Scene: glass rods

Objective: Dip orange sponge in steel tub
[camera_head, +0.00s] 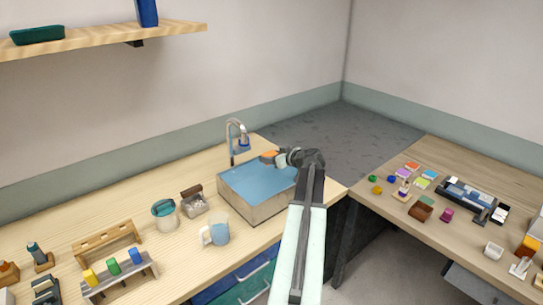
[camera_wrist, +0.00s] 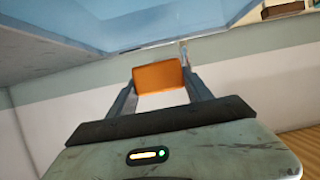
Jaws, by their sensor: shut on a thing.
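The orange sponge (camera_wrist: 158,75) is held between the two fingers of my gripper (camera_wrist: 160,84) in the wrist view. In the head view a bit of the sponge (camera_head: 268,155) shows over the far right part of the steel tub (camera_head: 266,210). The tub is square and holds blue water (camera_head: 252,183). My gripper (camera_head: 278,158) is at the tub's far right rim, with the arm reaching in from the front. The sponge appears above the water; whether it touches the surface I cannot tell.
A tap (camera_head: 236,140) rises behind the tub. A clear mug (camera_head: 215,231), a teal-rimmed bucket (camera_head: 164,213) and a small grey box (camera_head: 194,201) stand left of it. Racks stand farther left. The right-hand table (camera_head: 440,160) holds many small items.

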